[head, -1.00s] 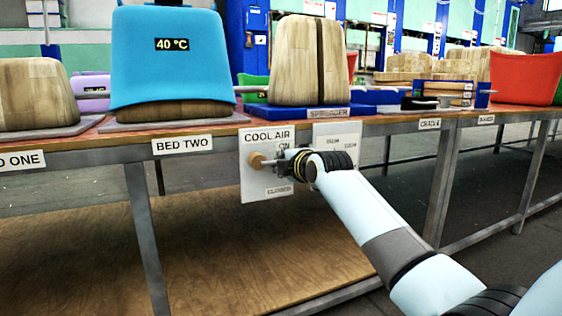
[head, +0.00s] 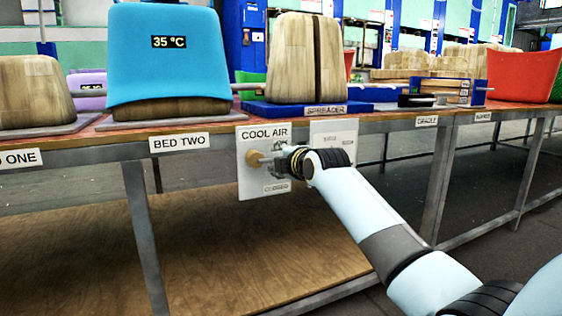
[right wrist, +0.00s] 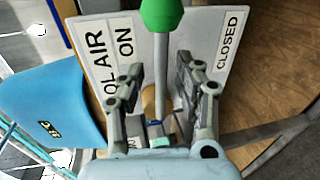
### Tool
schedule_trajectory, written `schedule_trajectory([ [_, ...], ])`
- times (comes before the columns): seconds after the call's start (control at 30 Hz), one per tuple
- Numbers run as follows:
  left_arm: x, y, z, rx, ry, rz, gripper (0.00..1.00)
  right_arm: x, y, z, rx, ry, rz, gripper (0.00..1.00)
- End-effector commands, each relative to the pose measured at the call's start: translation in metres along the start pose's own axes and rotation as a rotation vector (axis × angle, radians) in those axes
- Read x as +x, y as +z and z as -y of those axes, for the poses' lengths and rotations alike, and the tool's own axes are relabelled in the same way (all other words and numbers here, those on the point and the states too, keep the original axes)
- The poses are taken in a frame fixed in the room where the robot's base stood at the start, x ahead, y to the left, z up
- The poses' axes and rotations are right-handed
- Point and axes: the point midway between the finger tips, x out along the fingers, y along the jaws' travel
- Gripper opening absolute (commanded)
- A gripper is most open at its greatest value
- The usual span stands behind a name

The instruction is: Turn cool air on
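The cool air panel (head: 250,184) is a white plate on the front of the bench, with a brass-coloured round hub (head: 252,158). In the right wrist view, a grey lever rod (right wrist: 161,60) with a green knob (right wrist: 162,14) points up, between the ON label (right wrist: 125,42) and the CLOSED label (right wrist: 228,45). My right gripper (head: 277,160) is in front of the panel. It also shows in the right wrist view (right wrist: 158,78), its two fingers apart on either side of the rod. Contact with the rod cannot be told. The left gripper is not in view.
A second white panel (head: 346,130) is beside it, partly behind my right arm. On the bench above stand a blue cover (head: 168,75) reading 35 °C, a wooden spreader block (head: 290,60) and red bins (head: 512,75). A wooden lower shelf (head: 220,250) lies beneath.

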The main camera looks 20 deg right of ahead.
Motion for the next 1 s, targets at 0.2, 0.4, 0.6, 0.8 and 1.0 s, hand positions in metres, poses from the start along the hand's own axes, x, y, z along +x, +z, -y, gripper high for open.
schedule_trajectory([
  [0.2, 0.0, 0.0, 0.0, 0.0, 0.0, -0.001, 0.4, -0.025, 0.0, 0.001, -0.002, 0.001, 0.0, 0.34],
  [0.4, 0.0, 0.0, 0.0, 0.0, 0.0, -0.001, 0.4, -0.071, 0.0, 0.002, -0.002, -0.001, 0.0, 0.34],
  [0.6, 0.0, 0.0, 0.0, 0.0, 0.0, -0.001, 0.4, -0.106, 0.0, 0.002, -0.003, -0.002, 0.001, 0.34],
  [0.8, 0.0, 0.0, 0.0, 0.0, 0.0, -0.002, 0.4, -0.12, 0.0, 0.001, 0.0, -0.002, 0.0, 0.34],
  [1.0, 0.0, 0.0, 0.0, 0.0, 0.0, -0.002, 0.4, -0.12, 0.0, 0.001, 0.0, -0.002, 0.0, 0.34],
])
